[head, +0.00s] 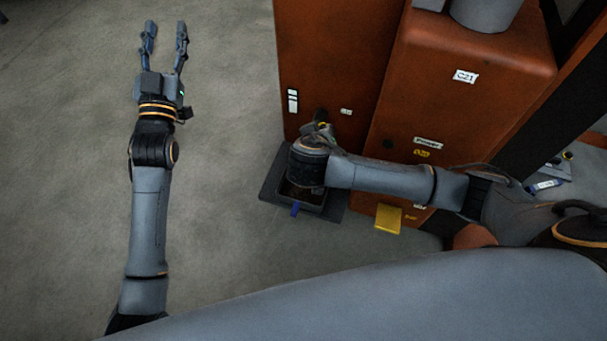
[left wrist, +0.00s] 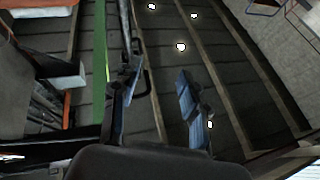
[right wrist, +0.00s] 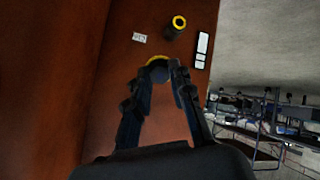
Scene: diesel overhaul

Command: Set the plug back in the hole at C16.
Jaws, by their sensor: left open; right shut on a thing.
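My right gripper (right wrist: 158,82) is shut on the plug (right wrist: 159,60), a dark round piece with a yellow rim that shows between the fingertips in the right wrist view. Beyond it, a dark stub with a yellow ring around its opening (right wrist: 178,22) stands out from the rust-red wall, apart from the plug. A small white label (right wrist: 139,38) sits beside the stub; its text is too small to read. In the head view the stub (head: 320,115) is just beyond my right gripper (head: 324,129), which is partly hidden by its wrist. My left gripper (head: 165,38) is open and empty over bare floor.
A dark tray (head: 272,184) with a blue tab stands on the floor under my right wrist. A yellow block (head: 388,218) is by the foot of the rust-red engine housing (head: 470,110), which juts out to the right. The floor at left is clear.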

